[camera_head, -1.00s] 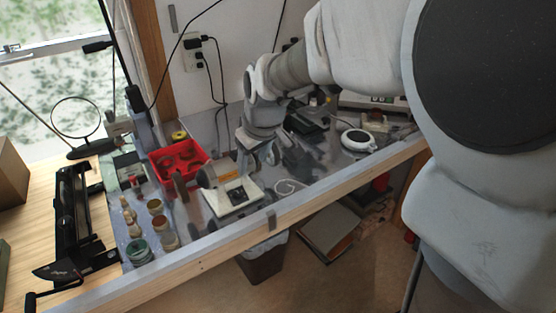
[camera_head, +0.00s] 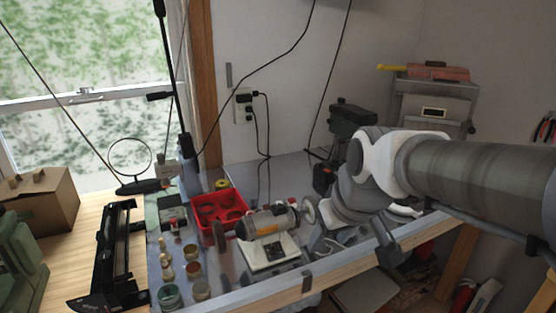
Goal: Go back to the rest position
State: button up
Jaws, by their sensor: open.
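My grey-and-white arm reaches in from the right, with its wrist over the right part of the metal-topped workbench (camera_head: 225,281). My gripper (camera_head: 355,238) is below the wrist near the bench's front edge, to the right of the bench grinder. It is open, with nothing seen held in it. The wrist hides part of it and some of the bench behind. The bench grinder (camera_head: 268,222) stands on a pale base. No object marks a rest position.
A red bin (camera_head: 235,202) and several small jars (camera_head: 168,295) stand left of the grinder. A dark green machine (camera_head: 352,120) is behind my wrist. A grey cabinet (camera_head: 433,106) stands at the back right. A cardboard box (camera_head: 45,205) is far left.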

dwell(0.3)
jog(key=s+d+m+h, duration=0.1)
jog(key=s+d+m, duration=0.2)
jog(key=s, duration=0.8)
jog(key=shift+s+d+f, duration=0.2)
jog(key=shift+s, duration=0.1)
dwell(1.0)
